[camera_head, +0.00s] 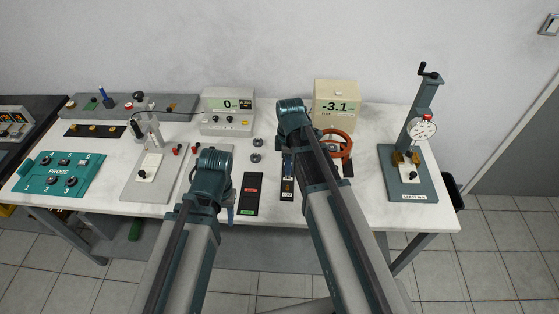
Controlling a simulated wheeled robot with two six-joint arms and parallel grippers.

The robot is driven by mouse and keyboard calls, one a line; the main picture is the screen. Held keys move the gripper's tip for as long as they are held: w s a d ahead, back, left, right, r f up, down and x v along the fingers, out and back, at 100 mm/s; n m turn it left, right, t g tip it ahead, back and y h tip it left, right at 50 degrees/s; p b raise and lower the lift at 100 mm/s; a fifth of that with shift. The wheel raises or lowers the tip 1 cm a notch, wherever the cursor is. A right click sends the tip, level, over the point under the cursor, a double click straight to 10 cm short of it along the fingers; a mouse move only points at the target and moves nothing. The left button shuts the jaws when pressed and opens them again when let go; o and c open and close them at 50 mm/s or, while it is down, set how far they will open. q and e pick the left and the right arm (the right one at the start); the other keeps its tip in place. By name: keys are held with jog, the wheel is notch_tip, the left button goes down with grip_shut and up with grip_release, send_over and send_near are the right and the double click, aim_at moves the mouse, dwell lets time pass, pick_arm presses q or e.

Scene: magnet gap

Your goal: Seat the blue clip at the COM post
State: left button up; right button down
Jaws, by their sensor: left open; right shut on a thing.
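My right gripper (288,160) is over the middle of the white table, behind a narrow dark slab with a pale label (287,195). Its arm hides most of the fingers, and what it holds cannot be made out; some blue shows there. My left gripper (231,212) is mostly hidden by its own arm, at the table's front edge, left of a dark slab with red and green labels (249,193). It is open. I cannot pick out the blue clip for sure. No post label reading COM is legible; small red-topped posts (178,150) stand left of the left arm.
A meter reading 0 (228,112) and a cream meter reading -3.1 (337,105) stand at the back. An orange ring (339,146) is right of my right arm. A dial gauge stand (409,170) is at right, a teal PROBE panel (60,174) at left.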

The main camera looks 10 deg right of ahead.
dwell(0.4)
jog(key=shift+f+b, duration=2.15)
jog(key=shift+f, duration=0.15)
jog(key=shift+f+b, duration=1.3)
jog(key=shift+b, duration=0.15)
jog(key=c, duration=0.7)
grip_release()
jog(key=shift+r, duration=0.2)
notch_tip(320, 180, up, 14)
jog(key=p, duration=1.4)
jog(key=shift+f, duration=0.25)
